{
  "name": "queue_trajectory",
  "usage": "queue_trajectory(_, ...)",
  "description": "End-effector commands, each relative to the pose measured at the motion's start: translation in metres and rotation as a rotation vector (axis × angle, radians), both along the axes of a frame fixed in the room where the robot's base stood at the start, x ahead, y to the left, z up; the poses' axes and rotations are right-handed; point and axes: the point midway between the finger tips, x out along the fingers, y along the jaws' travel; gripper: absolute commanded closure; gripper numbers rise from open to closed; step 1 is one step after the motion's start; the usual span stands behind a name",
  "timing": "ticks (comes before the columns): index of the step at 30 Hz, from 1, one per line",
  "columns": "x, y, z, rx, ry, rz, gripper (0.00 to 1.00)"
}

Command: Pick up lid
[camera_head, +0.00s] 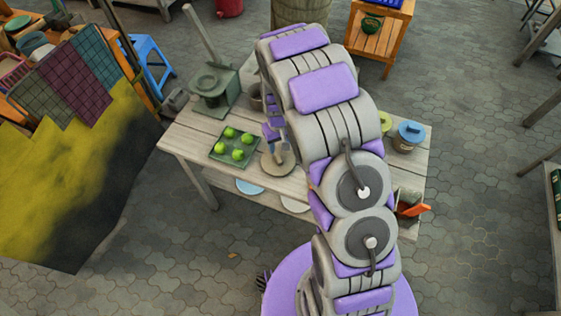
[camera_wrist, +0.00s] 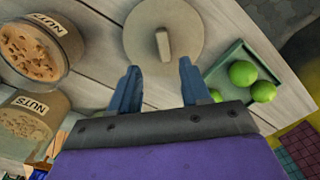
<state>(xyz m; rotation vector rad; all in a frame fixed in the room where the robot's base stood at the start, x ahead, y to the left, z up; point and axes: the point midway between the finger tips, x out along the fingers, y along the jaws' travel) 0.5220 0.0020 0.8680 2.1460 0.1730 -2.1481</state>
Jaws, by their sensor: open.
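The lid (camera_wrist: 183,17) is a round, flat, grey-brown disc with a raised bar handle (camera_wrist: 163,43). It lies on the wooden table in the wrist view, just beyond my fingertips. In the head view the lid (camera_head: 277,166) shows beside the green tray, partly behind my arm. My gripper (camera_wrist: 158,83) is open and empty, its two blue fingers apart, with the handle ahead of the gap between them. Whether the fingertips touch the lid cannot be told.
A green tray (camera_head: 215,157) with several green fruits stands left of the lid. A jar of nuts (camera_wrist: 38,48) stands on the table (camera_head: 185,142). A grey-green stove-like object (camera_head: 212,92) and a blue-lidded jar (camera_head: 408,136) also stand on it. A blue stool (camera_head: 150,66) is behind left.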

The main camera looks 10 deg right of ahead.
Motion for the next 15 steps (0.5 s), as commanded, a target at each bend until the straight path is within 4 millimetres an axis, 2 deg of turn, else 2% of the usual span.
queue_trajectory(7, 0.001, 0.005, -0.017, -0.006, -0.001, 0.001, 0.53)
queue_trajectory(15, 0.002, -0.004, -0.056, 0.002, 0.003, 0.002, 0.53)
